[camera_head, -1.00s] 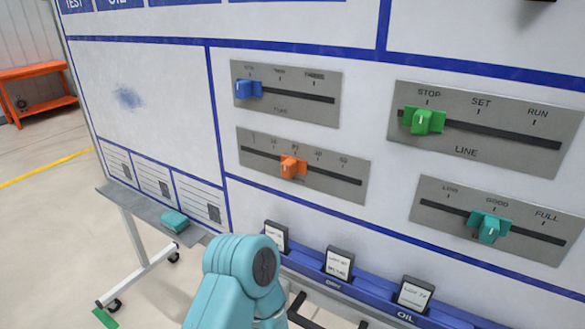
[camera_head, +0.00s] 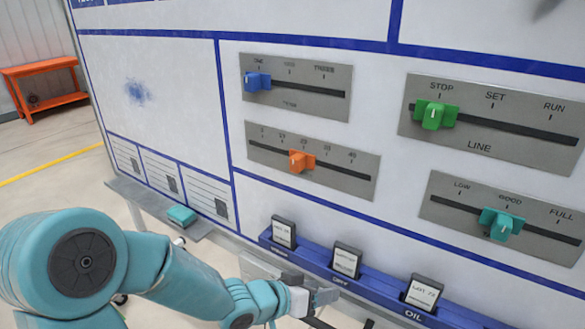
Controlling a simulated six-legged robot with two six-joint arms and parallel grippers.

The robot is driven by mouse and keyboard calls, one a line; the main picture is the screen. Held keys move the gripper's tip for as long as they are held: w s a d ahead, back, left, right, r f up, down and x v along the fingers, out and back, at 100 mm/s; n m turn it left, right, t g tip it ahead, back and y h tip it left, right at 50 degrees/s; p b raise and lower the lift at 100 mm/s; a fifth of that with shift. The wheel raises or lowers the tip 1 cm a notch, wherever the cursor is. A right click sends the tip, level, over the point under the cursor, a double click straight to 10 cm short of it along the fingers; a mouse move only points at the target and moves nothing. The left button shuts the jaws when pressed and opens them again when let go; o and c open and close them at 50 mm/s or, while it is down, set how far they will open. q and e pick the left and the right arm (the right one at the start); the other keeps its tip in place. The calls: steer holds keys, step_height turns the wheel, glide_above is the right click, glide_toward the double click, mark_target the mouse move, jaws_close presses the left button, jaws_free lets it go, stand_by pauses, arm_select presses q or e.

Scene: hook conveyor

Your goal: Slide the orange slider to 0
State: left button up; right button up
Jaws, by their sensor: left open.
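The orange slider (camera_head: 301,162) sits near the middle of its track on a grey plate (camera_head: 352,183) on the whiteboard. The marks above the track are small and hard to read; the leftmost looks like 0. The slider stands at about the middle mark. My left gripper (camera_head: 322,299) is low in the picture, well below the slider and in front of the blue rack. It is open, and nothing shows between its fingers. My right gripper is out of view.
A blue slider (camera_head: 258,82) is on the plate above. Green (camera_head: 434,115) and teal (camera_head: 500,224) sliders are at the right. A blue rack (camera_head: 385,300) with upright cards runs below. A teal block (camera_head: 182,215) lies on the board's ledge.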

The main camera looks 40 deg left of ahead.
arm_select(q)
steer(key=s+a+r+t+y, duration=0.25)
steer(key=a+r, duration=0.35)
steer(key=r, duration=0.6)
steer(key=t+y+b, duration=0.1)
steer(key=t+y, duration=0.2)
steer(key=t, duration=0.1)
glide_toward(293, 165)
steer(key=shift+m, duration=0.4)
steer(key=w, duration=0.3)
steer(key=w+p, duration=0.1)
steer(key=w, duration=0.2)
steer(key=w+p, duration=0.1)
steer(key=w, duration=0.2)
steer(key=shift+w+a, duration=0.3)
steer(key=shift+a, duration=0.05)
steer(key=shift+r, duration=0.1)
jaws_close()
